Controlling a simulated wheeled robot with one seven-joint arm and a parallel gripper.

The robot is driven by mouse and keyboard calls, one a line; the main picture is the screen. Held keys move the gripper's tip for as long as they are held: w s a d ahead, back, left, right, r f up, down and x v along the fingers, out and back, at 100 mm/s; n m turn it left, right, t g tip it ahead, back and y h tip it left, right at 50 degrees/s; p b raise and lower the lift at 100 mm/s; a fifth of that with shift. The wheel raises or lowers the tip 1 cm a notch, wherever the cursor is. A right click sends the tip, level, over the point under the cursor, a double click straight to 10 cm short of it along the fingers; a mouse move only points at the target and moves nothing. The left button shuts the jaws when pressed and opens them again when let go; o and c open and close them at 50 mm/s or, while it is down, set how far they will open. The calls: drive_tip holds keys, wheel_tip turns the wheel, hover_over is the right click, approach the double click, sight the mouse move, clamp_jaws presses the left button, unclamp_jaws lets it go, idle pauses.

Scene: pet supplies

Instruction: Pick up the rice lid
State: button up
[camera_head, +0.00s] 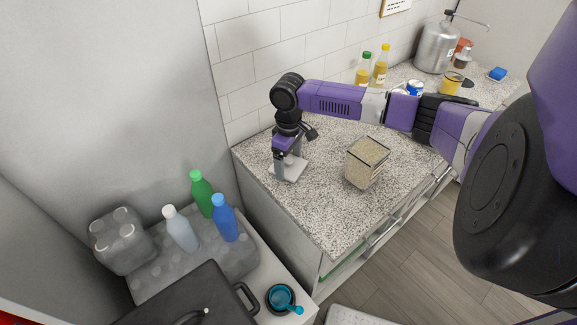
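A flat, pale square piece (293,172), which looks like the rice lid, lies on the speckled counter near the wall. My gripper (284,168) points down over it, with its fingertips at or just above the piece. The gripper hides part of the piece, and I cannot tell whether the fingers touch or hold it. A clear square container of rice (366,165) stands upright to the right, apart from my gripper.
My arm reaches across above the counter (335,215). Oil bottles (381,65), cans (414,88) and a metal canister (437,48) stand farther back. The front counter is clear.

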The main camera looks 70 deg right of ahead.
sight(288, 159)
drive_tip(key=shift+c, duration=0.8)
wheel_tip(288, 159, up, 19)
drive_tip(key=b, duration=0.3)
drive_tip(key=s+d+r+m, duration=0.15)
drive_tip(key=s+d, duration=0.45)
drive_tip(key=s, duration=0.6)
drive_tip(key=s+a+n, duration=0.2)
drive_tip(key=s+n, duration=0.8)
drive_tip(key=n, duration=0.6)
drive_tip(key=shift+a, duration=0.2)
